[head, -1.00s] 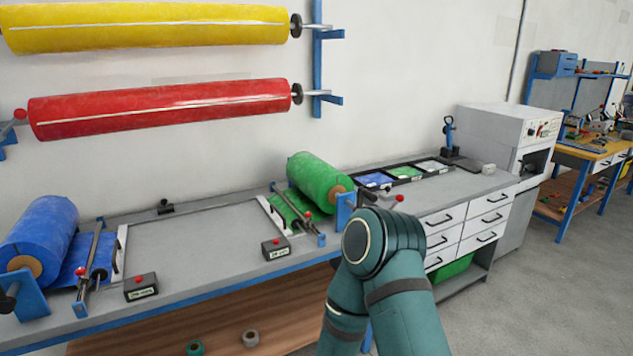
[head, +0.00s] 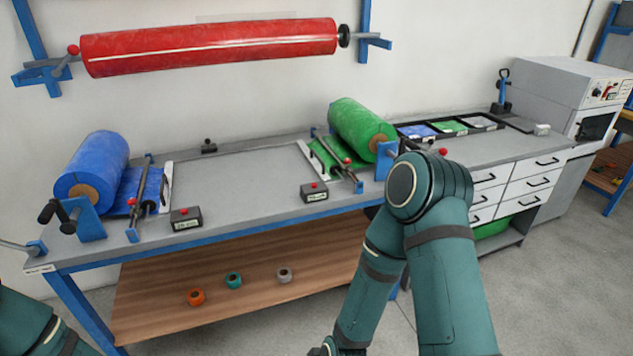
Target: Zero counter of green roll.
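The green roll (head: 362,128) sits at the back right of the long workbench, with a green sheet (head: 330,157) pulled out beneath a bar. A small dark counter box (head: 314,192) with a red button on top and a pale display stands near the bench's front edge, close to the green roll. Its digits are too small to read. A similar counter box (head: 186,219) stands near the blue roll (head: 95,170). My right arm rises in front of the bench's right part; its gripper fingers do not show. Only a piece of my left arm shows at bottom left, without its gripper.
A red roll (head: 210,46) hangs on the wall above. Trays with coloured sheets (head: 450,127), drawers (head: 515,185) and a white machine (head: 560,100) are to the right. Tape rings (head: 234,280) lie on the lower shelf (head: 240,265). The bench middle is clear.

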